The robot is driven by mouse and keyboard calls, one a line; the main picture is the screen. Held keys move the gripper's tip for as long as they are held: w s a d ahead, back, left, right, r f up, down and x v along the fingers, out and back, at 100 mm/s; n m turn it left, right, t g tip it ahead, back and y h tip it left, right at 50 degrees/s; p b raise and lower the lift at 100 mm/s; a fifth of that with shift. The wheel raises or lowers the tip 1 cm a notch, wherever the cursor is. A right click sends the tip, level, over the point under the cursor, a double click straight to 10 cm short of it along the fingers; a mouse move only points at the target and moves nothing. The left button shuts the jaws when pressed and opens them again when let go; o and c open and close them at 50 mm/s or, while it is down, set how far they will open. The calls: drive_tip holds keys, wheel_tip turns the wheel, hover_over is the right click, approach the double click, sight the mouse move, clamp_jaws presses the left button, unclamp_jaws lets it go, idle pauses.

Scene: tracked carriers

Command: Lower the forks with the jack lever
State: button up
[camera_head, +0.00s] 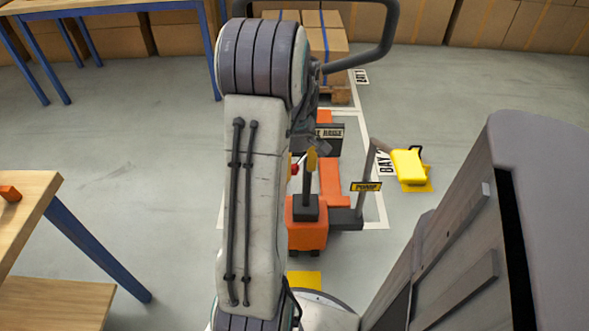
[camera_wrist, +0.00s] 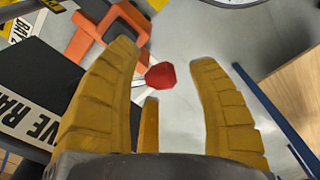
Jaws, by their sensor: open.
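The orange pallet jack (camera_head: 307,232) stands on the floor behind my arm, its dark loop handle (camera_head: 391,25) rising at the top. Its lever ends in a red knob (camera_wrist: 160,75), which lies between my gripper's yellow fingers (camera_wrist: 165,78) in the wrist view, with space on both sides. A small red spot by the fingers in the head view (camera_head: 295,169) looks like the same knob.
A "PUMP" sign (camera_head: 366,186) on a post stands right of the jack. Boxes on a pallet (camera_head: 340,96) stand behind. A wooden table (camera_head: 30,190) is at left; floor between is clear.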

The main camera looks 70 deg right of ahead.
drive_tip(key=shift+f, duration=0.45)
clamp_jaws()
idle(0.4)
